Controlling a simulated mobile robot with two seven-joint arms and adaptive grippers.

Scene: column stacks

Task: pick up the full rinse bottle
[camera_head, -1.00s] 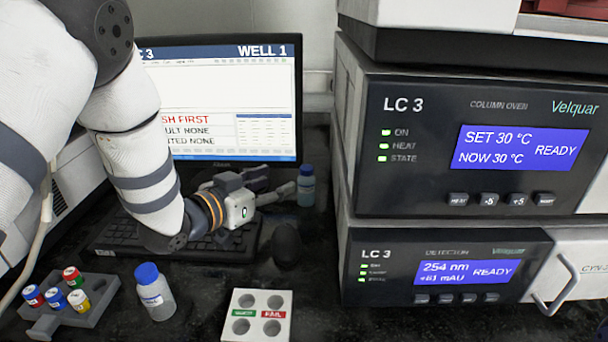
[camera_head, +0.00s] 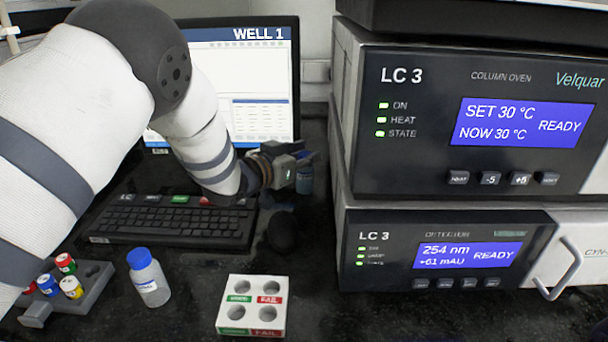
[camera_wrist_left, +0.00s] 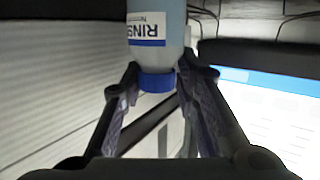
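A bottle with pale bluish contents (camera_head: 305,181) stands at the back, right of the keyboard, its top hidden behind my left gripper (camera_head: 303,158). In the left wrist view, a bottle with a blue cap and a label reading "RINS" (camera_wrist_left: 157,28) appears cap-down in the picture. My left gripper's fingers (camera_wrist_left: 160,72) are spread, one on each side of its cap end. No firm grip shows. A second blue-capped bottle (camera_head: 149,280), translucent and greyish, stands upright in front of the keyboard. My right gripper is not in view.
A grey rack (camera_head: 93,290) with several coloured-cap vials is at front left. A white block with holes (camera_head: 252,287) is at front centre. A dark rounded object (camera_head: 282,231) lies near the gripper. The monitor (camera_head: 268,75) and the LC 3 instruments (camera_head: 425,190) flank the rear bottle.

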